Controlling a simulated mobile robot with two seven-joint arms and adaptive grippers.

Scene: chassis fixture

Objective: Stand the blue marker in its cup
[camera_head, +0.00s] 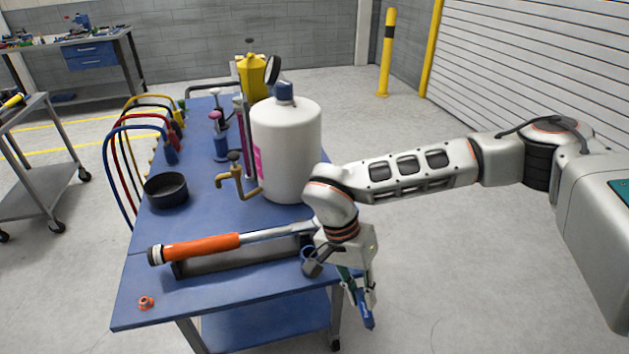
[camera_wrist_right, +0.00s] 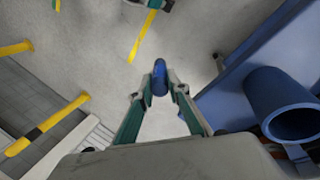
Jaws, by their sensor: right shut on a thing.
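The blue marker (camera_head: 365,313) is between the fingers of my right gripper (camera_head: 359,290), which is shut on it. It points down and a little right, beyond the table's right front edge and over the floor. In the right wrist view the marker (camera_wrist_right: 160,78) shows nearly end-on between the green-padded fingertips (camera_wrist_right: 160,90). The blue cup (camera_wrist_right: 285,106) is at the right of that view, with its round mouth visible and apart from the gripper. In the head view the cup (camera_head: 311,263) is partly hidden by my right wrist. My left gripper is out of view.
The blue table (camera_head: 215,300) carries an orange-handled tool (camera_head: 205,247) over a grey tray (camera_head: 200,268), a large white bottle (camera_head: 287,150), a brass tap (camera_head: 235,185) and a black bowl (camera_head: 166,190). A small orange piece (camera_head: 146,303) lies near the front left corner.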

